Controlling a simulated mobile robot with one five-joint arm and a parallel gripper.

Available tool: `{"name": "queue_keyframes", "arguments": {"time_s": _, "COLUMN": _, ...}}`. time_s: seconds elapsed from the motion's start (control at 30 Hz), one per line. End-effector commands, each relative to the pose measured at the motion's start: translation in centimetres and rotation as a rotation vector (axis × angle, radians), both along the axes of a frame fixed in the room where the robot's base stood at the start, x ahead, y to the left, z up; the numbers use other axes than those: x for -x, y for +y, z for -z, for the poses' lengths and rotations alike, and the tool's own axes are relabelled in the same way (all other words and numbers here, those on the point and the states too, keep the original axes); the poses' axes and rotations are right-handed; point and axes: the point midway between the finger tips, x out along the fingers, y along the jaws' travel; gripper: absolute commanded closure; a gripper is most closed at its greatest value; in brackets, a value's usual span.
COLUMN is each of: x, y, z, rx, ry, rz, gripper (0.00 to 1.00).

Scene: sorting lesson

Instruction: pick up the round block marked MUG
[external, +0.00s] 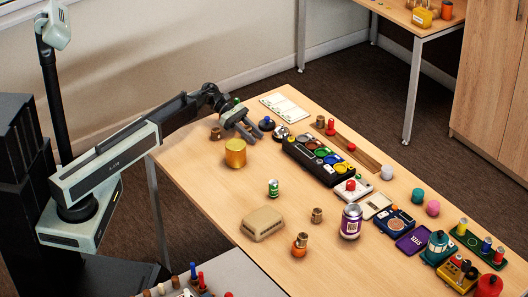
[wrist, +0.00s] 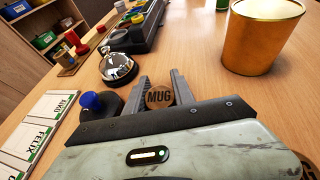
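The round block marked MUG (wrist: 159,97) is brown with dark letters on its top. In the wrist view it sits between the two fingers of my gripper (wrist: 162,84), close to both. I cannot tell whether the fingers press on it or stand just clear of it. In the external view my gripper (external: 246,131) is low at the table's back left edge, and the block is not clearly visible there.
A gold cup (wrist: 262,36) stands to the right of my gripper. A silver bell (wrist: 117,68) and a black piece with a blue knob (wrist: 92,102) are close on the left. White name cards (wrist: 45,130) lie further left. A black tray (external: 318,160) lies beyond.

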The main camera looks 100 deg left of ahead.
Motion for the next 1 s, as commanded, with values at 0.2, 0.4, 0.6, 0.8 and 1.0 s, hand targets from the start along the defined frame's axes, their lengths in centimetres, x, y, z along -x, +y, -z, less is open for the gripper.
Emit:
{"name": "queue_keyframes", "arguments": {"time_s": 0.2, "x": 0.0, "y": 0.0, "z": 0.0, "rx": 0.0, "ry": 0.0, "rz": 0.0, "gripper": 1.0}}
{"name": "queue_keyframes", "arguments": {"time_s": 0.4, "x": 0.0, "y": 0.0, "z": -0.6, "rx": 0.0, "ry": 0.0, "rz": 0.0, "gripper": 1.0}}
{"name": "queue_keyframes", "arguments": {"time_s": 0.6, "x": 0.0, "y": 0.0, "z": -2.8, "rx": 0.0, "ry": 0.0, "rz": 0.0, "gripper": 1.0}}
{"name": "queue_keyframes", "arguments": {"time_s": 0.8, "x": 2.0, "y": -1.7, "z": -3.9, "rx": 0.0, "ry": 0.0, "rz": -0.001, "gripper": 1.0}}
{"name": "queue_keyframes", "arguments": {"time_s": 1.0, "x": 5.8, "y": -4.9, "z": -4.3, "rx": 0.0, "ry": 0.0, "rz": -0.001, "gripper": 1.0}}
